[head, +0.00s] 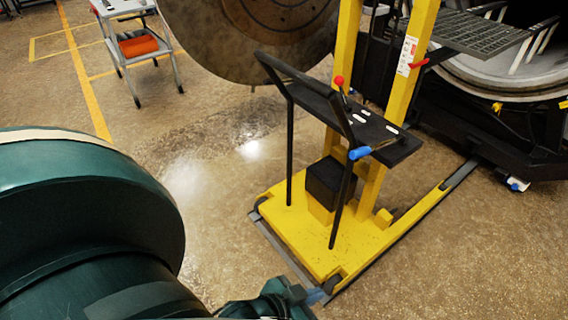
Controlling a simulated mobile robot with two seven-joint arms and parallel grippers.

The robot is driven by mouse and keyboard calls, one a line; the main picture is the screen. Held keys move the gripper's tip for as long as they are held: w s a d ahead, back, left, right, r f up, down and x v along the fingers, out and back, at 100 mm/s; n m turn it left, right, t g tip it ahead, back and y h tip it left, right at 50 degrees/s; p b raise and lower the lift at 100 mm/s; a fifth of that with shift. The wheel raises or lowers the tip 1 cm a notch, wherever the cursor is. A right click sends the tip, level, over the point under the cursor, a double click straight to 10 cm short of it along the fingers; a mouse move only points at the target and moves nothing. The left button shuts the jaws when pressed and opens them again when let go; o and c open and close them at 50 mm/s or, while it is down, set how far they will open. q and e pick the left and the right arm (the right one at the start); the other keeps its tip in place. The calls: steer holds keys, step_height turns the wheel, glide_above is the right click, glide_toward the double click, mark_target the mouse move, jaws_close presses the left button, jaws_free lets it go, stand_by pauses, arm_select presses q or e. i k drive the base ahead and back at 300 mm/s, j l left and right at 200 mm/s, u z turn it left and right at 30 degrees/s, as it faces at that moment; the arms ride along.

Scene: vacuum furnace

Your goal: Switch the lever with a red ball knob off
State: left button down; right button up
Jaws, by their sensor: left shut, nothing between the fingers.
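The lever with a red ball knob (339,80) stands up from the black console (365,122) of a yellow lift truck, right of centre in the head view. Its short stem runs down behind the black handlebar, and its base is hard to make out. My left gripper (312,294) is at the bottom edge, low and in front of the truck's yellow base. It is shut and empty, well apart from the lever and below it in the picture. My right gripper is not in view.
Floor left of the truck is clear.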

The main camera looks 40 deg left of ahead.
mark_target(338, 80)
steer(key=k+l+u, duration=0.15)
steer(key=u, duration=0.2)
steer(key=k+u, duration=0.35)
steer(key=k+l+u, duration=0.1)
steer(key=u, duration=0.25)
steer(key=i+l+u, duration=0.15)
steer(key=i, duration=0.35)
steer(key=i+l+u, duration=0.15)
steer(key=i, duration=0.4)
steer(key=i+l+u, duration=0.15)
steer(key=i, duration=0.35)
steer(key=l, duration=0.1)
